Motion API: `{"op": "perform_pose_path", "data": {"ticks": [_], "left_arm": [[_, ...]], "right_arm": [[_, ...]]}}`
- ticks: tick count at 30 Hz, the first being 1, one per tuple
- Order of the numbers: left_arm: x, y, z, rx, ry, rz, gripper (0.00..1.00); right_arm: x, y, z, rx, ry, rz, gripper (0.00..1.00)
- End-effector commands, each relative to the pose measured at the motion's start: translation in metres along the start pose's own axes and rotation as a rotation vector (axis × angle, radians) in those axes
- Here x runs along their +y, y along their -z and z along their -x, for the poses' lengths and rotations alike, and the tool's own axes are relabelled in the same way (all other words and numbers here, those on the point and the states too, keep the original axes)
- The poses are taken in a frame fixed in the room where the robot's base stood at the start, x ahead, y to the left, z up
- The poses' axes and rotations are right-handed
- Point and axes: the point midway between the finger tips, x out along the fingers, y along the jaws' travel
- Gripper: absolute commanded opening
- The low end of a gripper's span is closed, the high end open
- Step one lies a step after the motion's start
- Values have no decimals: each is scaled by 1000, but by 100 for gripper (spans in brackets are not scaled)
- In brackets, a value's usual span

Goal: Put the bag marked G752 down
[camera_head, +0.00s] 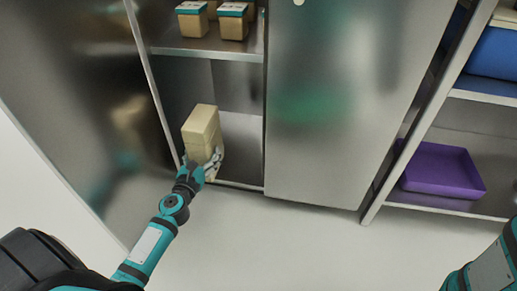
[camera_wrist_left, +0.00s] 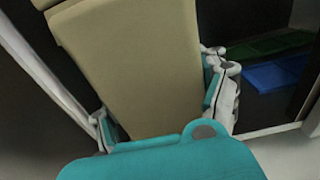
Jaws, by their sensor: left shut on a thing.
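A tan bag (camera_head: 202,130) stands nearly upright at the opening of the metal cabinet, by the low shelf. It also fills the middle of the left wrist view (camera_wrist_left: 140,65). No G752 mark can be read on it. My left gripper (camera_head: 207,165) is shut on the bag's lower part, with one finger on each side of it in the left wrist view (camera_wrist_left: 165,105). Whether the bag's base touches the shelf (camera_head: 240,150) cannot be told. My right arm enters at the lower right of the head view, but its gripper is outside the frame.
Several tan bags with teal-and-white tops (camera_head: 233,22) stand on the upper shelf (camera_head: 215,48). A closed metal door (camera_head: 340,100) is right of the opening. A purple tray (camera_head: 442,168) and a blue bin (camera_head: 495,52) sit on the right rack. The floor in front is clear.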

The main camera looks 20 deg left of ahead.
Motion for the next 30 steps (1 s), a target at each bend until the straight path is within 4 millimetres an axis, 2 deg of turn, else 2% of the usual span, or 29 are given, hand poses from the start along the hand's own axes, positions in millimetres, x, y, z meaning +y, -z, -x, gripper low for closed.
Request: {"op": "perform_pose_path", "data": {"ticks": [4, 7, 21, 25, 30], "left_arm": [[-1, -5, -6, -10, 0, -1, 26], [-6, -4, -19, -12, 2, -1, 26], [-42, 3, -117, -13, 1, -1, 26], [-49, 4, -138, -11, -1, -1, 26], [-54, 3, -151, -10, 0, -1, 26]], "right_arm": [[0, 2, 0, 5, 0, 0, 100], [0, 2, 2, 4, 0, 0, 100], [-7, 12, 32, 3, 0, 0, 100], [-9, 16, 42, 3, 1, 0, 100], [-10, 18, 46, 3, 1, 0, 100]]}}
